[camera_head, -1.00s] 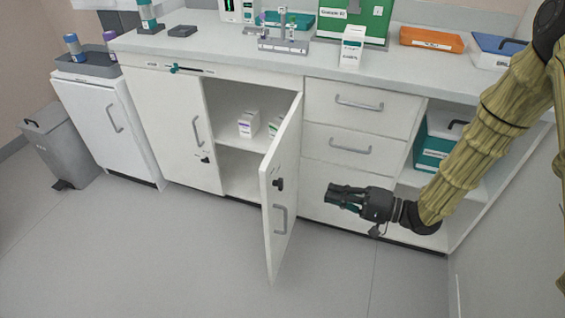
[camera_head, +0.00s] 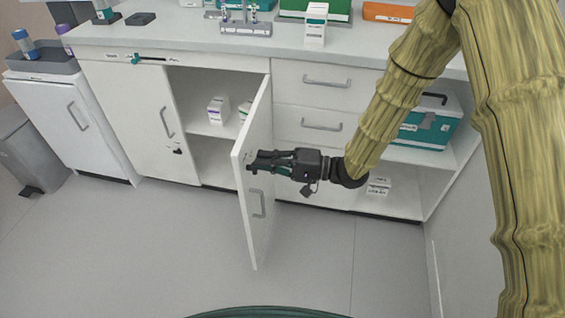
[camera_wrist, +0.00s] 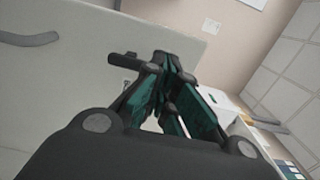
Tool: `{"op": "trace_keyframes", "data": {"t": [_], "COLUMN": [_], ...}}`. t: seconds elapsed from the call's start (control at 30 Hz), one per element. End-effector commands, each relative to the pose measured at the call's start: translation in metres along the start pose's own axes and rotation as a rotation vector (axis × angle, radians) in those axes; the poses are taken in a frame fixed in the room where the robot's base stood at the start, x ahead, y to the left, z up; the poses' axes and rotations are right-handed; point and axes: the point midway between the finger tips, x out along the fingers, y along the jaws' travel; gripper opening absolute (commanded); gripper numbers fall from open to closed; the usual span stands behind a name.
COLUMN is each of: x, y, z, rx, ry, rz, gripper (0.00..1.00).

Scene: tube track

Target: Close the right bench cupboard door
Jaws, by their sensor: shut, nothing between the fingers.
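The right bench cupboard door (camera_head: 256,185) is a white panel standing open, swung out into the room from its hinge side by the drawers. It has a grey bar handle (camera_head: 258,203) on its outer face. My gripper (camera_head: 254,160) is shut and empty, in front of the door's outer face near its free edge, above the handle. It hides the door's black lock. In the wrist view the door (camera_wrist: 90,40) fills the left side, with the handle (camera_wrist: 28,39) at upper left and my fingertips (camera_wrist: 165,62) close to the panel. I cannot tell whether they touch it.
The open cupboard holds white boxes (camera_head: 218,110) on its shelf. The left cupboard door (camera_head: 125,120) is closed. Drawers (camera_head: 325,95) and an open shelf bay with a teal case (camera_head: 425,125) stand to the right. The floor (camera_head: 140,250) in front is clear.

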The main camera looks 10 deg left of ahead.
Motion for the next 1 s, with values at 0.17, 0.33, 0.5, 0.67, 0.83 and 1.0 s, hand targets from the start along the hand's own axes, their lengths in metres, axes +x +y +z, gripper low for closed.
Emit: {"op": "trace_keyframes", "data": {"t": [0.17,0.33,0.5,0.67,0.83,1.0], "x": [0.019,0.026,0.027,0.027,0.028,0.032], "y": [0.001,0.0,0.0,0.0,0.0,-0.001], "z": [0.0,-0.001,-0.001,0.0,0.0,-0.001], "rx": [-0.001,-0.001,0.0,0.0,0.001,0.004], "ry": [-0.001,0.001,0.001,0.002,0.015,0.073], "rz": [0.001,0.0,0.0,0.0,0.0,0.0], "gripper": [0.0,0.0,0.0,0.0,0.0,0.0]}}
